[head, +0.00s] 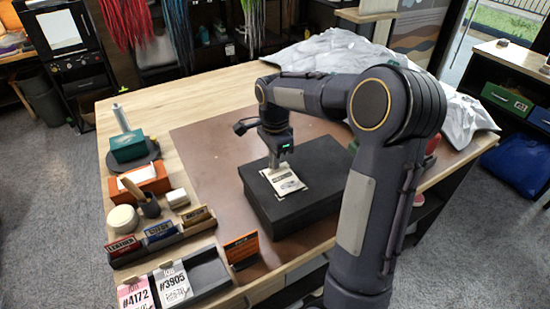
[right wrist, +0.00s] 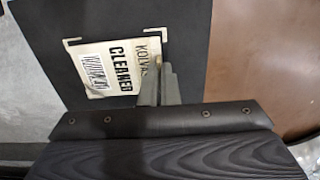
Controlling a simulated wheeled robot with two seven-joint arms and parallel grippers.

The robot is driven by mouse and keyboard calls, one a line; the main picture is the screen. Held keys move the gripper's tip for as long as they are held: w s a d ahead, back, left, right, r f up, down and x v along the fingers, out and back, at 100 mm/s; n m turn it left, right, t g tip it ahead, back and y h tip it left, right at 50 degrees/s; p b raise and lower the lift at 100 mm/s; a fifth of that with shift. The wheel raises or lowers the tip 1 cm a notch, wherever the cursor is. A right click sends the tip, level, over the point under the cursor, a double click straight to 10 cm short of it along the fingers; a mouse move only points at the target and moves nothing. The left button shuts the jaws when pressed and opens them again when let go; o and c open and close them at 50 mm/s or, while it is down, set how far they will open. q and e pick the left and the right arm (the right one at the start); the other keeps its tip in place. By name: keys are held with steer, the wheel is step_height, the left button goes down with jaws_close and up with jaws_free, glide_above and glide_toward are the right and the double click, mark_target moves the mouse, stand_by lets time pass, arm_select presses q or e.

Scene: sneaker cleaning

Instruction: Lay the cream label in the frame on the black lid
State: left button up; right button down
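The cream label (head: 285,182) is over the black lid (head: 322,160) of the box on the table. In the right wrist view the label (right wrist: 110,66) reads "CLEANED" and lies within pale corner marks of the frame (right wrist: 71,42), turned slightly against them. I cannot tell whether it is flat on the lid or just above it. My right gripper (head: 273,164) points down at the label's edge. In the wrist view its fingertips (right wrist: 161,68) are close together on that edge, seemingly pinching it. My left gripper is not in view.
A brown mat (head: 205,140) surrounds the box. Along the left side are an orange box (head: 148,181), a brush in a dark cup (head: 150,207) and a tray with tags (head: 205,275). An orange-fronted card (head: 241,249) stands near the front. Crumpled white sheeting (head: 330,50) covers the back.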

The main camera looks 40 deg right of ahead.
steer(key=shift+f, duration=0.15)
steer(key=c, duration=1.6)
jaws_free()
